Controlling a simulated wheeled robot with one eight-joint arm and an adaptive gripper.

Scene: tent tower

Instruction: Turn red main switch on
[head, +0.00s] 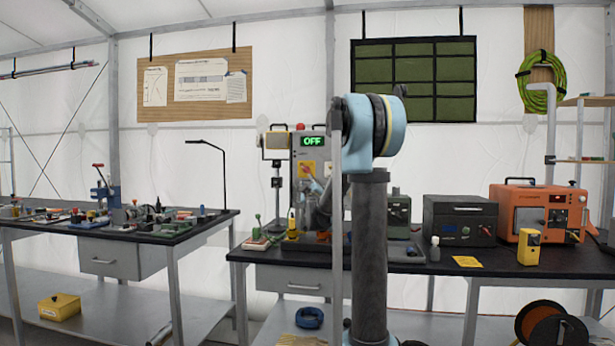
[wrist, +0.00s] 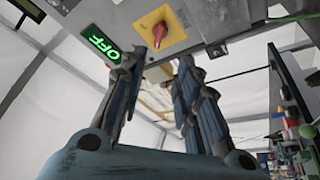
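The red main switch (wrist: 158,32) is a red knob on a yellow plate (wrist: 176,45) on a grey cabinet face. In the head view the yellow plate (head: 306,169) shows below a green display (head: 312,142) reading OFF; the display also shows in the wrist view (wrist: 101,43). My gripper (wrist: 160,62) is open and empty in the wrist view. Its two fingers point toward the switch, with the knob seen beyond and between the tips and no clear contact. In the head view my arm hides most of the gripper.
The grey cabinet (head: 307,185) stands on a black-topped bench (head: 285,257). An orange device (head: 543,213), a dark box (head: 459,220) and a yellow meter (head: 529,247) stand on its right side. A cluttered workbench (head: 150,237) is at the left, with a gap between the benches.

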